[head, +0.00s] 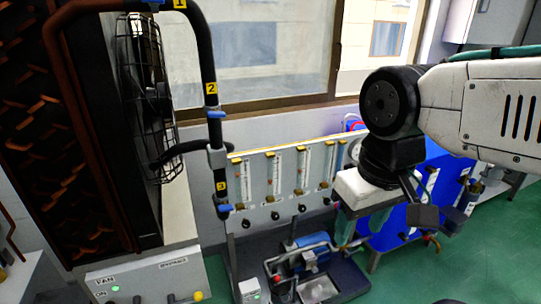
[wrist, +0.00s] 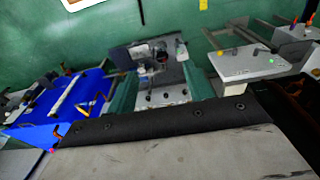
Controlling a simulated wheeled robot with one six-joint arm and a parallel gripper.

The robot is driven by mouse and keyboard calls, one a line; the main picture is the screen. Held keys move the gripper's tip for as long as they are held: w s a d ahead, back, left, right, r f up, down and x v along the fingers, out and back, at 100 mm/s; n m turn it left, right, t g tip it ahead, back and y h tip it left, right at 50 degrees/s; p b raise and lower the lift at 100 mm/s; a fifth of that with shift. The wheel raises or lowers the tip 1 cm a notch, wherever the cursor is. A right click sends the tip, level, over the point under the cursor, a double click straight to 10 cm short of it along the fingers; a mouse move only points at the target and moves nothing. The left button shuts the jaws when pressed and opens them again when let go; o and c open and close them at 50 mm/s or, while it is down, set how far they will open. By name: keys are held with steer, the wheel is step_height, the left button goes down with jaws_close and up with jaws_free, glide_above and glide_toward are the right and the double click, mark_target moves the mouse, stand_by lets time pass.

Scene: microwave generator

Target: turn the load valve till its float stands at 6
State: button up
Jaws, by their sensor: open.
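A pale flowmeter panel (head: 263,185) stands under the window in the head view, with several upright scale tubes. A row of small dark knobs, one of them this knob (head: 275,214), runs below the tubes. I cannot tell which is the load valve, and the floats and scale numbers are too small to read. My gripper (head: 357,230) hangs in front of the panel's right end, its two teal fingers apart and nothing visible between them.
A blue cabinet (head: 412,182) stands right of the panel, and a blue pump (head: 308,252) sits on a low base below it. A numbered pipe (head: 210,92) and a caged fan (head: 150,95) are at the left. A fan and bypass box (head: 150,280) is at the lower left. Green floor is clear at the right.

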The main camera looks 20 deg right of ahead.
stand_by(0.4)
steer(key=n+t, duration=0.3)
steer(key=t, duration=1.4)
glide_toward(303, 211)
steer(key=w, duration=1)
steer(key=shift+w+d, duration=0.1)
steer(key=shift+w, duration=0.05)
